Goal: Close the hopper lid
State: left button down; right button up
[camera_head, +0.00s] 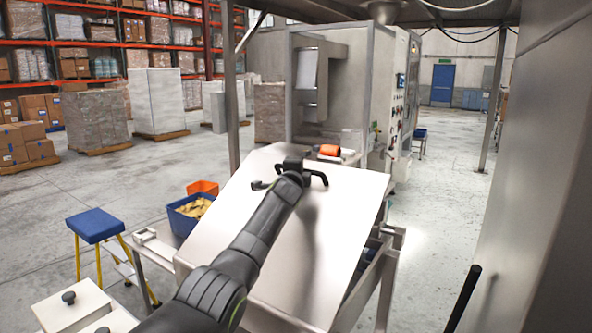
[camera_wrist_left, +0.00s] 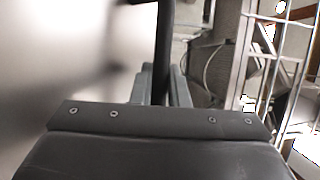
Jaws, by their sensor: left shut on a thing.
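The hopper lid (camera_head: 225,225) is a large, smooth, pale metal panel in the middle of the head view, lying at a slant below my left arm. A black bar handle (camera_head: 318,178) sits near its far edge. My left gripper (camera_head: 291,166) is shut on this handle, and my wrist hides part of it. In the left wrist view the dark handle bar (camera_wrist_left: 164,45) runs between the fingers (camera_wrist_left: 160,88), with the blurred lid surface (camera_wrist_left: 60,60) to the left. The hopper opening is hidden. My right gripper is not in view.
A metal frame (camera_head: 385,265) runs along the lid's right side. An orange object (camera_head: 329,150) lies beyond the far edge. A blue bin (camera_head: 183,222) and a blue-topped step stool (camera_head: 93,226) stand at left. A steel post (camera_head: 231,90) rises behind the lid.

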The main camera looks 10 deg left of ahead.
pick_arm(q)
jog(key=shift+w+d+f+g+b, duration=0.2)
jog(key=shift+w+f+g+b, duration=0.1)
jog(key=shift+w+b, duration=0.25)
jog(key=c, duration=1.8)
grip_release()
jog(key=shift+o, duration=0.5)
jog(key=shift+w, duration=0.15)
jog(key=shift+w+f, duration=0.2)
jog(key=shift+f, duration=0.2)
jog(key=shift+s+d+r+p, duration=0.1)
jog(key=shift+s+p, duration=0.2)
jog(key=shift+p, duration=0.5)
jog(key=s+p, duration=0.2)
jog(key=p, duration=0.2)
jog(key=s+p, duration=0.3)
jog(key=p, duration=0.1)
jog(key=s+p, duration=0.2)
jog(key=p, duration=0.2)
jog(key=shift+s+d+r+p, duration=0.15)
jog(key=shift+s+r+p, duration=0.15)
jog(key=shift+s+p, duration=0.1)
jog(key=s+p, duration=0.1)
jog(key=s, duration=0.8)
jog(key=shift+d, duration=0.25)
